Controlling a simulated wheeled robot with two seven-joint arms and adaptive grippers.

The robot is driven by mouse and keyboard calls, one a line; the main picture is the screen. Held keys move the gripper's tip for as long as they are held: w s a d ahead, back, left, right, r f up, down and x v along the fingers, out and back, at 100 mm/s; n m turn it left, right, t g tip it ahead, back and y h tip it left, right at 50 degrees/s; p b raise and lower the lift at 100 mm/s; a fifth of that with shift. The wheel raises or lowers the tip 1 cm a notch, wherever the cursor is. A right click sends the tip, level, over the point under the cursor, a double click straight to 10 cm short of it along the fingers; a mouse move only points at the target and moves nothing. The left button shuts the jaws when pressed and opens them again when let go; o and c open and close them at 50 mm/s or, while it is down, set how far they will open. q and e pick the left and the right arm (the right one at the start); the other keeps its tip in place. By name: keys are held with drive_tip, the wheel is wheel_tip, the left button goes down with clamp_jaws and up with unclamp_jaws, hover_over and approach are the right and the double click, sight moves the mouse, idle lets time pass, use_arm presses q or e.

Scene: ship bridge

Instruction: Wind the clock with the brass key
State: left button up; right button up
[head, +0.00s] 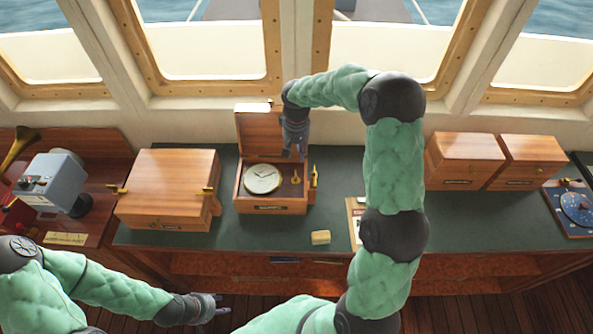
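The clock (263,178) has a round pale dial and sits in an open wooden box (270,209) on the green counter, its lid raised at the back. A small brass piece that looks like the key (296,178) stands inside the box, right of the dial. My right gripper (294,154) points down in front of the raised lid, above and slightly behind that piece. Its fingertips look apart, with nothing seen between them. My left gripper (221,305) is low at the front, away from the counter, with its fingers apart and empty.
A closed wooden box (168,183) stands left of the clock, and two more closed boxes (465,157) stand at the right. A small yellowish block (320,237) lies near the counter's front edge. My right arm hides part of a framed card (354,215).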

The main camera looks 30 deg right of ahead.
sight(296, 176)
drive_tip(key=shift+m, duration=0.7)
wheel_tip(296, 176, down, 11)
drive_tip(key=shift+r+p, duration=0.1)
drive_tip(key=shift+p, duration=0.3)
drive_tip(key=shift+c, duration=0.2)
clamp_jaws()
